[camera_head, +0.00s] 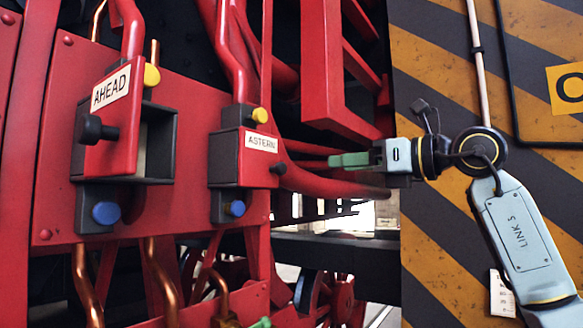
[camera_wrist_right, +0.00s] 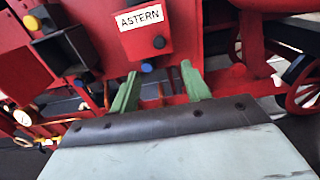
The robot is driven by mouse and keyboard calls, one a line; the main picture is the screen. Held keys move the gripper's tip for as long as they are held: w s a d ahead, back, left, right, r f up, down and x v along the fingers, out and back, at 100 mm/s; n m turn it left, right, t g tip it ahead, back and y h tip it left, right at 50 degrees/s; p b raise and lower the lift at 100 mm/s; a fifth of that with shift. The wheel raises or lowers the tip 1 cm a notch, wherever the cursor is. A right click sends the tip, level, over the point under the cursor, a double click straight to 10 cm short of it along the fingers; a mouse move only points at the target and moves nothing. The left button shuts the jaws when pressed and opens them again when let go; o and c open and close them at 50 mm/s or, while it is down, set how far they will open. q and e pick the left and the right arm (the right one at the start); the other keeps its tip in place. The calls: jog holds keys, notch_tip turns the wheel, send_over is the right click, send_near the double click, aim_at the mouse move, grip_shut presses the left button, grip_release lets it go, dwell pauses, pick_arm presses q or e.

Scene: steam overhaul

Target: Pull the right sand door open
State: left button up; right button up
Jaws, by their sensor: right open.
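The right sand door is the red front marked ASTERN (camera_head: 259,158) on a dark grey box with a yellow knob above and a blue one below. It looks shut, its black knob (camera_head: 278,168) sticking out at the right. In the right wrist view the ASTERN door (camera_wrist_right: 133,43) faces me, with its black knob (camera_wrist_right: 159,42). My right gripper (camera_head: 335,160) points left toward the door, apart from it. In its wrist view the green fingers (camera_wrist_right: 160,70) are spread and empty, below the knob in the picture. My left gripper is not recognisable in view.
The AHEAD door (camera_head: 111,121) at the left stands swung out from its open box. Red pipes (camera_head: 335,181) and a red frame (camera_head: 323,72) lie close around my right gripper. Copper pipes (camera_head: 88,285) run below. A striped wall (camera_head: 433,245) stands at the right.

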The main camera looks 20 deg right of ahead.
aim_at(284, 168)
jog(key=p+x, duration=0.3)
jog(key=x, duration=0.8)
jog(key=shift+a, duration=0.15)
jog(key=shift+p+x, duration=0.35)
jog(key=shift+x, duration=0.45)
jog(key=shift+c, duration=0.4)
grip_shut()
